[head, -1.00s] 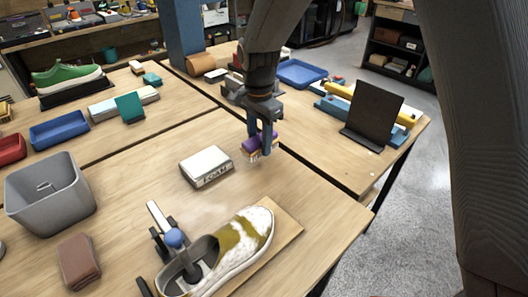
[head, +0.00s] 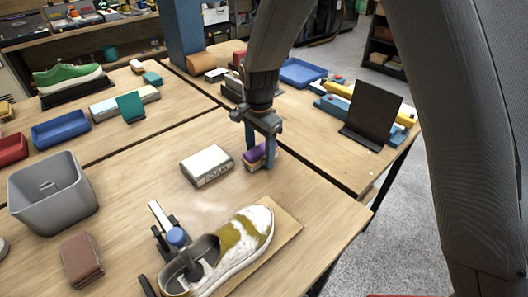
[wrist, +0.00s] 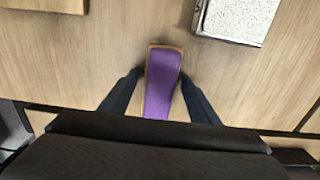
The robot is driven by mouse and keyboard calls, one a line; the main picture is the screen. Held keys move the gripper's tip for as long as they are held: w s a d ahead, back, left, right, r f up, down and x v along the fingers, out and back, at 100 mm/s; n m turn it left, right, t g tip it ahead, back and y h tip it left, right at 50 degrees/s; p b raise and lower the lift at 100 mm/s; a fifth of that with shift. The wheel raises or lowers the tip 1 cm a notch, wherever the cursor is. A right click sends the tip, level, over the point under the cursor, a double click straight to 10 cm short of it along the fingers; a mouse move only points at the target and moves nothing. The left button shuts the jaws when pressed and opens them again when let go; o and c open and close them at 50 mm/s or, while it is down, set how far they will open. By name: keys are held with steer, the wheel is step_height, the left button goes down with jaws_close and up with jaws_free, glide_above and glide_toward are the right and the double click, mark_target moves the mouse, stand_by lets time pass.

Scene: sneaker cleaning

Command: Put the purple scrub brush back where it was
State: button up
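The purple scrub brush (head: 256,154) has a purple top over a light wooden-looking body. It appears to rest on the wooden table, just right of the white foam block (head: 207,166). My gripper (head: 260,160) is over it, pointing down, with one finger on each side. The gripper is open. The fingers partly hide the brush in the head view, and the gripper body hides its near end in the wrist view.
A white and mustard sneaker (head: 240,235) sits on a holder at the front. A dark upright panel (head: 372,115) is at right. Bare table lies right of the brush.

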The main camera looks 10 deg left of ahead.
mark_target(260, 148)
step_height(260, 148, up, 12)
steer(key=b, duration=0.2)
steer(key=s+d+f+n, duration=0.2)
steer(key=s+d, duration=0.3)
steer(key=d, duration=0.4)
steer(key=s+d+f+n, duration=0.2)
steer(key=s+d, duration=0.4)
steer(key=d, duration=0.3)
steer(key=s+d+f+n, duration=0.2)
steer(key=s+d+n, duration=0.2)
steer(key=d, duration=0.5)
steer(key=shift+s+d+f+t, duration=0.15)
steer(key=shift+s+f, duration=0.05)
steer(key=shift+s, duration=0.35)
steer(key=shift+s+d+f+t, duration=0.15)
steer(key=shift+s+f, duration=0.05)
steer(key=shift+s, duration=0.3)
steer(key=shift+a, duration=0.1)
steer(key=shift+w, duration=0.1)
